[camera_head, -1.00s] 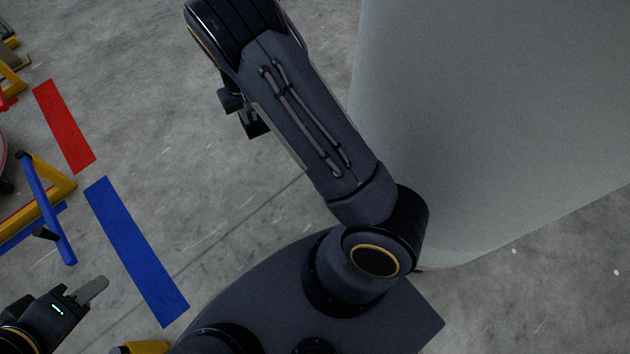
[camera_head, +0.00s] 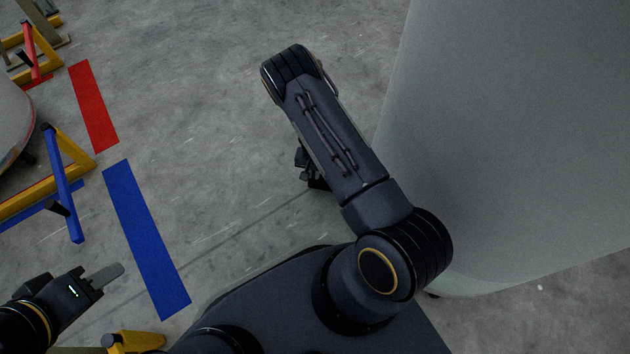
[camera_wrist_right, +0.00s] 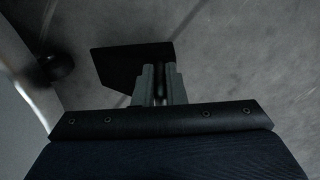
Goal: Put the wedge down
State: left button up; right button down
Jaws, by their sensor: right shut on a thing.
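The wedge (camera_wrist_right: 128,66) is a dark, flat-looking piece in the right wrist view. My right gripper (camera_wrist_right: 161,84) is shut on it, with the two grey fingers close together at its edge. The floor shows behind the wedge; I cannot tell how high it is held. In the head view my right forearm hides most of the right gripper, and the wedge cannot be made out there. My left gripper (camera_head: 103,277) is at the lower left, over bare floor and left of the blue floor stripe (camera_head: 146,240). Its finger spacing is unclear.
A large pale grey body (camera_head: 520,140) stands at the right. A dark caster (camera_wrist_right: 55,67) shows in the wrist view. A red stripe (camera_head: 94,105), a yellow frame (camera_head: 75,155) and a blue bar (camera_head: 66,190) are at the left. Floor between is clear.

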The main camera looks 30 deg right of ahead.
notch_tip(320, 180, down, 4)
jog(key=shift+r+b, duration=0.1)
jog(key=shift+b, duration=0.8)
jog(key=shift+r, duration=0.1)
jog(key=c, duration=1.9)
grip_release()
jog(key=shift+f, duration=0.2)
jog(key=shift+c, duration=0.2)
jog(key=o, duration=0.4)
jog(key=shift+o, duration=0.2)
jog(key=shift+r, duration=0.1)
notch_tip(320, 180, up, 12)
jog(key=p, duration=0.6)
jog(key=shift+r, duration=0.1)
